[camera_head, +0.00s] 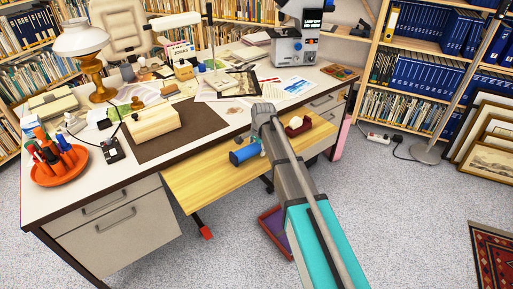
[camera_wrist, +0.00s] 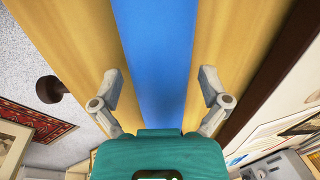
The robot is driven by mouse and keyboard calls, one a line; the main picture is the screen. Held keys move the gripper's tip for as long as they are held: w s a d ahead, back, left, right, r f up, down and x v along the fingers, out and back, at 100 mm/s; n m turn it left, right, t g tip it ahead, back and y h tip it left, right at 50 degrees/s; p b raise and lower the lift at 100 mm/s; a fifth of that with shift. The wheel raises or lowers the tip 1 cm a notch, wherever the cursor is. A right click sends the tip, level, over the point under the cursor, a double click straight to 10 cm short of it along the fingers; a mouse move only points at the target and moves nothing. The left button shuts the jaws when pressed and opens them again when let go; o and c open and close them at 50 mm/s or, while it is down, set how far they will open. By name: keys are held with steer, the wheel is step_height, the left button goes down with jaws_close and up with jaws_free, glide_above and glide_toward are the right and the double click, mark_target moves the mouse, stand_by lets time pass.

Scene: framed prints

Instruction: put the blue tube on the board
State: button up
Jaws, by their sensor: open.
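The blue tube (camera_head: 243,154) lies at the yellow wooden board (camera_head: 205,181), which juts out below the desk's front edge. One end of the tube looks dark. In the wrist view the tube (camera_wrist: 157,50) is a wide blue band up the middle, with yellow wood (camera_wrist: 75,50) on both sides. My gripper (camera_wrist: 160,74) is open, one finger on each side of the blue band. I cannot tell whether the fingers touch it. In the head view my arm hides part of the board, and the fingers are hard to make out.
A dark red object (camera_head: 297,125) is on the board right of my arm. The desk (camera_head: 70,200) above holds a wooden box (camera_head: 152,122), an orange pen tray (camera_head: 58,168), papers and a grey device (camera_head: 291,45). Open carpet (camera_head: 420,215) lies at the right; framed prints (camera_head: 487,160) lean there.

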steer(key=shift+r, duration=0.1)
stand_by(0.3)
step_height(320, 180, up, 12)
steer(key=s+d+p, duration=0.1)
steer(key=p, duration=1.1)
steer(key=shift+s+d, duration=0.25)
steer(key=shift+s, duration=0.15)
stand_by(0.4)
steer(key=s+d+n+g+h, duration=0.1)
steer(key=s+d+n, duration=0.8)
steer(key=s+d, duration=1.2)
steer(key=shift+s+d+f+n+g, duration=0.3)
steer(key=shift+s+n, duration=0.1)
steer(key=shift+s, duration=0.45)
